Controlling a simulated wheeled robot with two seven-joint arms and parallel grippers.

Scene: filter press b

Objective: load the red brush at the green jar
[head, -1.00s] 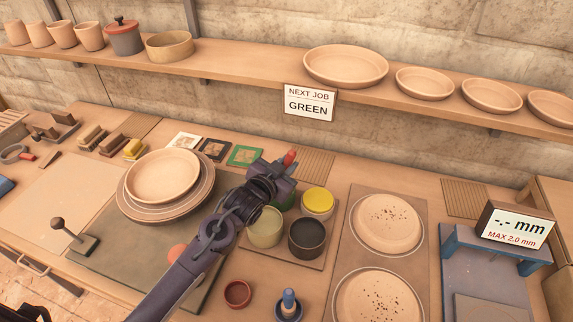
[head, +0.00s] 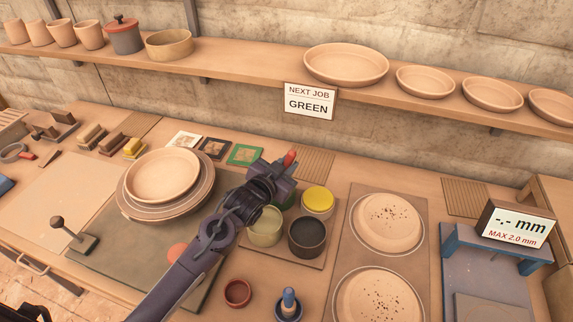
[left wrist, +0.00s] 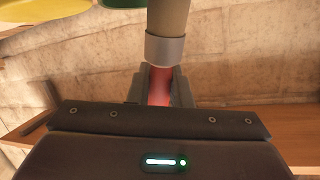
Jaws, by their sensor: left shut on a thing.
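My left gripper (head: 281,170) is shut on the red brush (head: 290,157) above the back of the jar group. In the left wrist view, the brush's red handle (left wrist: 159,86) is between the fingers, with a grey ferrule and pale bristles (left wrist: 168,16) running up out of the picture. The green jar (head: 287,203) is mostly hidden behind my gripper and arm in the head view. A green edge (left wrist: 122,3) shows at the top of the left wrist view, left of the bristles. Whether the bristles touch the jar cannot be seen. My right gripper is not in view.
A yellow jar (head: 318,199), a pale jar (head: 265,227) and a dark jar (head: 307,238) stand close around the green one. A blue brush (head: 289,300) stands in its holder in front, beside an empty red holder (head: 237,292). A sign (head: 309,101) reads NEXT JOB GREEN.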

